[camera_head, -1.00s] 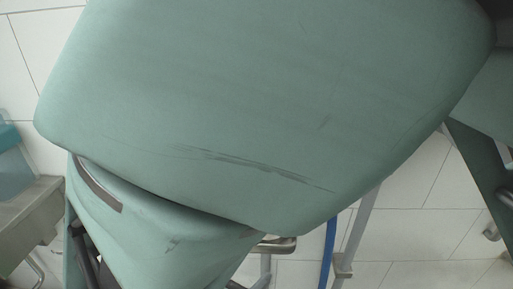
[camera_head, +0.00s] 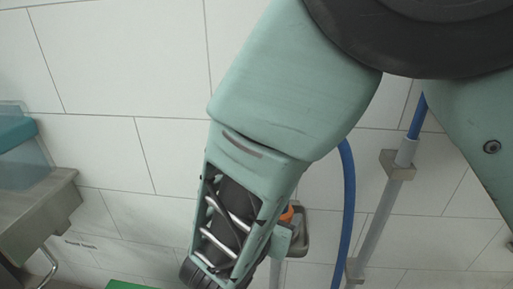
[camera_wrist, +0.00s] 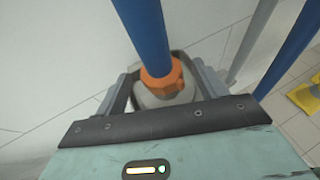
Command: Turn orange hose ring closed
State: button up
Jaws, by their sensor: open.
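The orange hose ring (camera_wrist: 162,82) sits around the lower end of a blue hose (camera_wrist: 142,30) in the wrist view, above a pale rounded fitting (camera_wrist: 166,99). My gripper (camera_wrist: 164,85) is open, with one finger to the left and one to the right of the ring and fitting. I see a gap on each side and no clear contact. In the head view a small part of the orange ring (camera_head: 287,213) shows beside my forearm; my arm hides most of it and the fingers. The blue hose (camera_head: 348,185) arcs up behind my arm there.
A grey post with clamps (camera_head: 382,215) stands right of the hose. At the left edge is a metal counter (camera_head: 40,208) with a teal-lidded container (camera_head: 22,150). A green surface (camera_head: 128,285) lies at the bottom. A yellow object (camera_wrist: 307,96) lies on the floor.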

jog(key=shift+x, duration=1.8)
jog(key=shift+s, duration=0.1)
jog(key=c, duration=1)
jog(key=shift+r+m+h+p, duration=0.1)
jog(key=shift+m+h+p, duration=0.25)
jog(key=shift+m+h, duration=0.05)
jog(key=m+g+h+p, duration=0.2)
jog(key=shift+m+g, duration=0.3)
jog(key=shift+m+g+h+p, duration=1)
jog(key=shift+m+g+p, duration=0.2)
jog(key=shift+m+g, duration=0.2)
